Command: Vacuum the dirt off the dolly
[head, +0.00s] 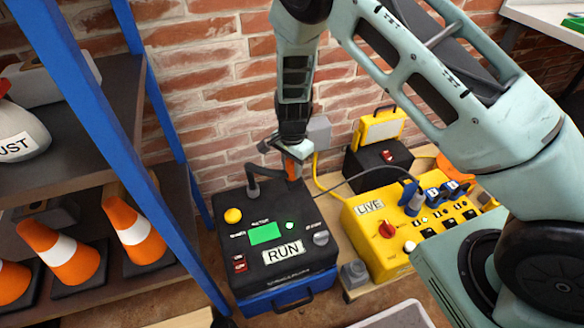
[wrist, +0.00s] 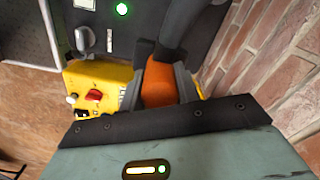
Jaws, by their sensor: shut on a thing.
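My gripper (head: 291,172) is shut on an orange piece (wrist: 160,85), which is partly hidden by the fingers. The orange piece is above the back right of a black unit (head: 270,272) labelled RUN, close to a black bent tube (head: 254,183) rising from that unit. I cannot tell whether they are joined. The unit has a green screen and sits on a blue case. A low wooden platform (head: 384,280), perhaps the dolly, shows under the yellow LIVE box (head: 375,228). No distinct dirt or clearly recognisable vacuum shows.
A blue-framed shelf (head: 95,135) with orange traffic cones (head: 66,254) stands at left. A brick wall (head: 215,95) is close behind. A black case and a yellow lamp (head: 379,129) stand beyond the LIVE box. Cables run between them. A pale tray (head: 400,315) is at the bottom.

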